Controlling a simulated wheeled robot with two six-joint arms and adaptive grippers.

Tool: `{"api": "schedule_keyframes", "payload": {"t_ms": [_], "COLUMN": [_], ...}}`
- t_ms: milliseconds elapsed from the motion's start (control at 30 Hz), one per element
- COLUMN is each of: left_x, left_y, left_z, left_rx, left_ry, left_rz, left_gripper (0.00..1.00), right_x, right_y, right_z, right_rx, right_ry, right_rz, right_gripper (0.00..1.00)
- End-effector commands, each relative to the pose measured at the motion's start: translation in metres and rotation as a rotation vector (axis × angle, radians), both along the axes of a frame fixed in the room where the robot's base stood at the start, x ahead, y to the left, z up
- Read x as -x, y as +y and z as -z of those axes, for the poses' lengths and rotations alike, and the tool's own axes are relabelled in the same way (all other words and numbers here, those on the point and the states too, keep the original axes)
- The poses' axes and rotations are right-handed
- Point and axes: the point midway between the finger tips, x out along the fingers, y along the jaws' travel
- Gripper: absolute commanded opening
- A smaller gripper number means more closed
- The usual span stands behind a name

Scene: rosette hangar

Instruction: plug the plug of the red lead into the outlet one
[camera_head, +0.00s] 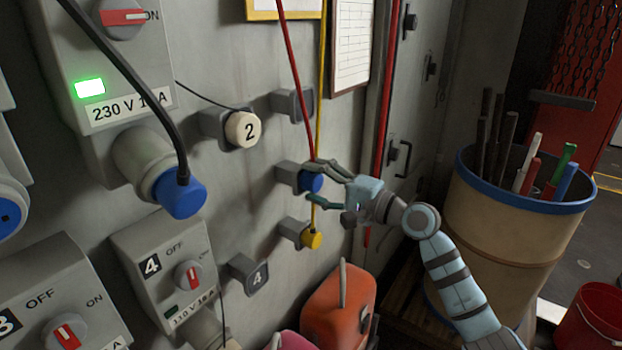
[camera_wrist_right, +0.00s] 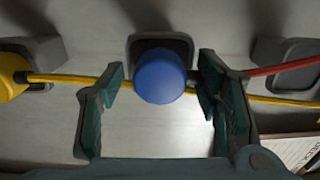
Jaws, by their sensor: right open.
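A blue plug (camera_head: 312,182) sits in a grey wall holder (camera_head: 290,174). The red lead (camera_head: 297,85) hangs from above and runs down to it. In the wrist view the blue plug (camera_wrist_right: 160,76) faces me, and the red lead (camera_wrist_right: 285,67) reaches the right finger beside it. My right gripper (camera_head: 318,186) is open, with one finger on each side of the plug; contact is not clear. My left gripper is not in view. I see no outlet marked one; a boxed outlet at upper left (camera_head: 130,165) holds another blue plug (camera_head: 178,194) on a black cable.
A yellow plug (camera_head: 312,240) on a yellow lead (camera_head: 320,80) sits just below.

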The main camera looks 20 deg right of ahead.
Motion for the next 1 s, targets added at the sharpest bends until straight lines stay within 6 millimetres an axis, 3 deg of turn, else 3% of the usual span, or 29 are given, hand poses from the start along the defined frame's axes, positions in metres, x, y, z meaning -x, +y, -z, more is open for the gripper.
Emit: {"api": "schedule_keyframes", "payload": {"t_ms": [200, 567, 1000], "left_x": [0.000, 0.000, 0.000], "left_y": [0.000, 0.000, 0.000], "left_z": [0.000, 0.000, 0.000], "left_rx": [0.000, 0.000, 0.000], "left_ry": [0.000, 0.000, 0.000], "left_rz": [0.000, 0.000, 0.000], "left_gripper": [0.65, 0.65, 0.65], "right_x": [0.000, 0.000, 0.010], "right_y": [0.000, 0.000, -0.007], "right_z": [0.000, 0.000, 0.000], "right_rx": [0.000, -0.001, 0.001], "right_ry": [0.000, -0.001, -0.002], "right_rz": [0.000, 0.000, 0.002], "right_gripper": [0.55, 0.00, 0.00]}}
